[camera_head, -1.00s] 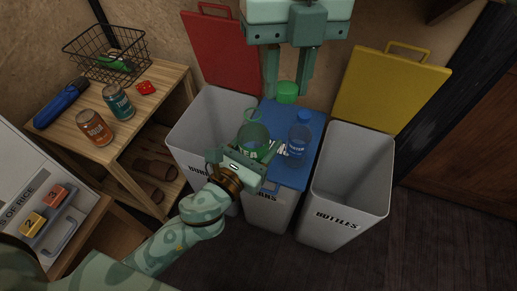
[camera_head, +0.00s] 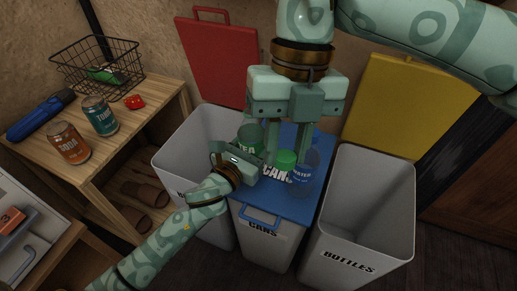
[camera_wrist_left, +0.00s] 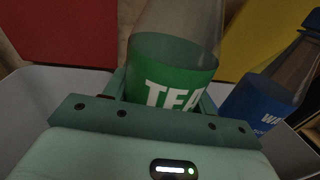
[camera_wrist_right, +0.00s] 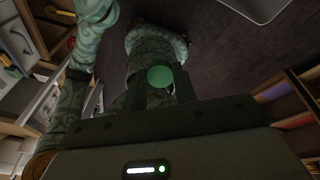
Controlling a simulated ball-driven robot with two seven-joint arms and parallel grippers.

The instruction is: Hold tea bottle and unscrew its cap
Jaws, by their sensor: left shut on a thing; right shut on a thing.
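The tea bottle (camera_head: 250,136), with a green label, stands at the blue lid in the head view. My left gripper (camera_head: 252,154) is shut around its body; the label (camera_wrist_left: 172,76) also shows in the left wrist view. The green cap (camera_head: 286,160) is off the bottle, between the fingers of my right gripper (camera_head: 286,150), which is shut on it. The cap also shows in the right wrist view (camera_wrist_right: 160,76). The bottle's mouth is hidden behind my right gripper in the head view.
A water bottle (camera_head: 304,178) stands on the blue lid (camera_head: 265,205) of the cans bin, close right of the cap. Open bins stand on both sides, with a red lid (camera_head: 217,60) and a yellow lid (camera_head: 408,108). A wooden shelf (camera_head: 150,105) with cans is at left.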

